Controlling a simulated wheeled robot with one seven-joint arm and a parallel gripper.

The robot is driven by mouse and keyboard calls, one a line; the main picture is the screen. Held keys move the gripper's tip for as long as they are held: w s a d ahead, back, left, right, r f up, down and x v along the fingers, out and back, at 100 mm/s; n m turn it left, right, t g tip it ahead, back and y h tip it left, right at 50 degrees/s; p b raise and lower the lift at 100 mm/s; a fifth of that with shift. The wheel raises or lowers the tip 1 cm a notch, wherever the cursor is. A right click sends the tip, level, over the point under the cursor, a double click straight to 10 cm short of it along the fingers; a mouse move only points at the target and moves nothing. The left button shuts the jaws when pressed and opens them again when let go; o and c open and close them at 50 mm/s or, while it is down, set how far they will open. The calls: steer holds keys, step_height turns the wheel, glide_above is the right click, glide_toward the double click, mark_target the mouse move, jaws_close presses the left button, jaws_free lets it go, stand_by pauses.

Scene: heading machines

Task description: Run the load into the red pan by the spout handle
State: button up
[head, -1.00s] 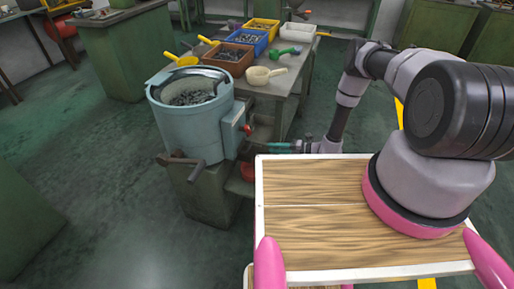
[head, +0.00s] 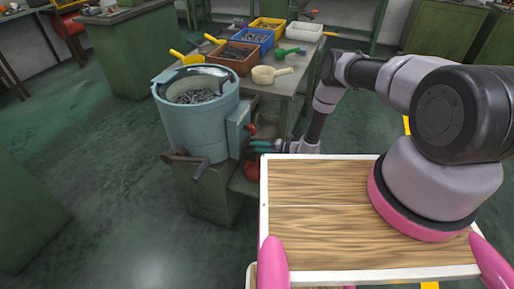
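A light blue hopper bowl (head: 190,127) stands upright on a green stand, with a heap of small grey metal parts (head: 193,97) in it. A blue-grey box (head: 238,130) on its right side bears a small red-tipped handle (head: 251,129). The red pan (head: 252,171) sits low under that side, partly hidden by my gripper and tray edge. My gripper (head: 254,146) has teal fingers pointing left, just below and right of the red-tipped handle. The two fingers look apart with nothing between them. Whether they touch the handle is not clear.
A grey table (head: 284,87) behind holds a brown bin (head: 232,60), a blue bin (head: 250,39), a yellow bin (head: 267,24), a white tray (head: 299,31) and a cream scoop (head: 268,75). A brown crank (head: 187,160) juts out at the bowl's front. Floor on the left is clear.

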jaws_close()
stand_by(1.4)
